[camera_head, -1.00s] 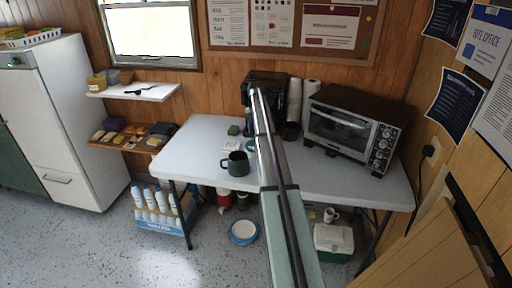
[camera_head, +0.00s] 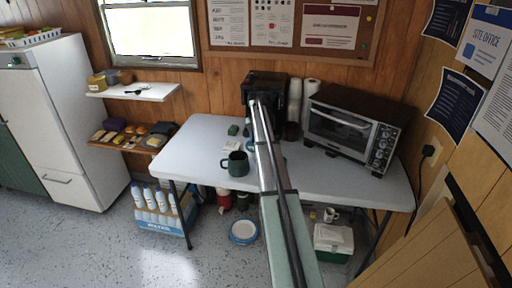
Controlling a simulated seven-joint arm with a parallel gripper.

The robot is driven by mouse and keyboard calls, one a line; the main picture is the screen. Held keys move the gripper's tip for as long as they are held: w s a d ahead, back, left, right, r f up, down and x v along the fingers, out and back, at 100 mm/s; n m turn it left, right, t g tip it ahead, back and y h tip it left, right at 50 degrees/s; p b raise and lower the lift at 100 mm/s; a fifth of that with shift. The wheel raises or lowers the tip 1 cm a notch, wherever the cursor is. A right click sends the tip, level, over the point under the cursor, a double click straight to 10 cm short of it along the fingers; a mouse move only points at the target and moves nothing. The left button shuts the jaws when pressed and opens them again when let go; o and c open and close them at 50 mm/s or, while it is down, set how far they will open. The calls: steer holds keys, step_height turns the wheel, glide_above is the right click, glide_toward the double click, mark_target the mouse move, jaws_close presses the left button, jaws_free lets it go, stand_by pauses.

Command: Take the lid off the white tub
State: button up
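I cannot make out a white tub with its lid for certain; my arm crosses the middle of the table and hides part of it. A small bluish thing (camera_head: 249,145) shows just left of my arm on the white table (camera_head: 190,145), mostly covered, and I cannot tell what it is. My arm reaches from the bottom of the picture towards the black coffee machine (camera_head: 262,85). Its far end is in front of that machine. The fingers of my gripper cannot be made out, nor whether they hold anything.
A dark green mug (camera_head: 237,164) stands on the table left of my arm. A toaster oven (camera_head: 350,128) stands at the right, with paper rolls (camera_head: 309,95) beside it. On the floor are a white, blue-rimmed round dish (camera_head: 243,232) and a cooler box (camera_head: 333,239).

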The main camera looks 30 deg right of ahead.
jaws_close()
steer(key=shift+r, duration=0.1)
